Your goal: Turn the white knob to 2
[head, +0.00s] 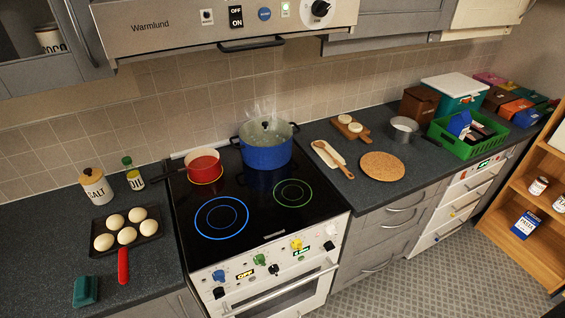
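The stove (266,214) stands in the middle of the head view, with a white front panel of coloured knobs. A whitish knob (331,229) seems to sit at the panel's right end; it is small and its setting cannot be read. To its left are a yellow knob (296,244), a green knob (260,260) and a blue knob (218,276). Black knobs (273,269) sit lower on the panel. Small displays (245,274) glow there; one seems to read OFF. Neither of my grippers is in view.
A steaming blue pot (265,150) and a red pan (204,167) stand on the rear of the hob. The range hood (190,28) overhangs it. A bun tray (126,231) is left; a round cork mat (382,166) is right. The floor (430,285) is clear at lower right.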

